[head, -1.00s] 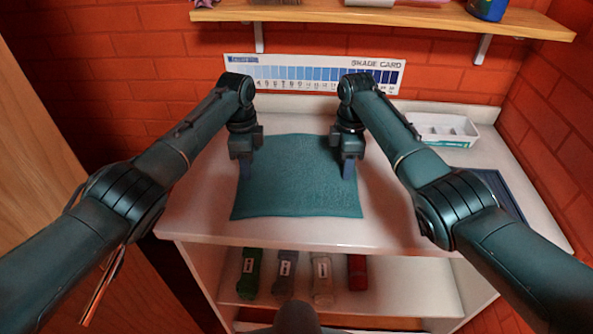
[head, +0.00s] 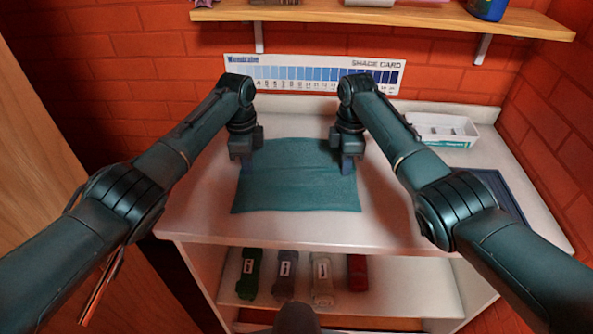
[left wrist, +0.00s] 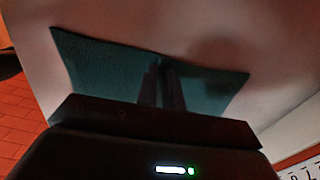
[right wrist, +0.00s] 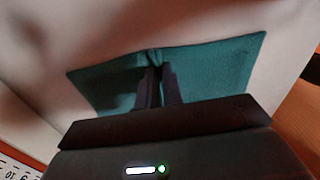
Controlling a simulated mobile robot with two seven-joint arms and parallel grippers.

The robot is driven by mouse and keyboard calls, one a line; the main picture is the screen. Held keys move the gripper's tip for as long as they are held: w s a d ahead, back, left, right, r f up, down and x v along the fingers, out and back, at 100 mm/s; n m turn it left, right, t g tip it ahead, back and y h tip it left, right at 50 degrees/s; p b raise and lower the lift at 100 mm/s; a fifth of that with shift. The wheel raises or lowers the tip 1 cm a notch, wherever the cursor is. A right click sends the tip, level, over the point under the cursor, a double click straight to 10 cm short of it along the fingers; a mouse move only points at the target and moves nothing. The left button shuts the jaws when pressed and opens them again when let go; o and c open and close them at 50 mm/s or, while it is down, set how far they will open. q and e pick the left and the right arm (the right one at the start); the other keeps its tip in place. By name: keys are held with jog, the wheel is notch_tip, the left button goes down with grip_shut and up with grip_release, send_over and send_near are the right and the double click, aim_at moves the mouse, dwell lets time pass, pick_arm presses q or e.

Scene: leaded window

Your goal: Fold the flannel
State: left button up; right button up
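The teal flannel (head: 296,190) lies on the white counter, with a crease running across its middle between my grippers. My left gripper (head: 246,168) is at its left side, pointing down. In the left wrist view the fingers (left wrist: 161,75) are close together on the flannel (left wrist: 105,68). My right gripper (head: 347,167) is at its right side, also pointing down. In the right wrist view a small tuck of the flannel (right wrist: 215,65) stands between the nearly closed fingertips (right wrist: 154,72). The cloth under the fingers is partly hidden.
A white divided tray (head: 445,132) and a dark blue flat panel (head: 497,192) are at the right of the counter (head: 400,220). A shade card (head: 315,75) is on the brick wall behind. Several coloured items lie on the shelf below (head: 400,280).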

pick_arm(q)
jog(key=shift+f, duration=0.15)
grip_shut()
pick_arm(e)
jog(key=shift+f, duration=0.1)
grip_shut()
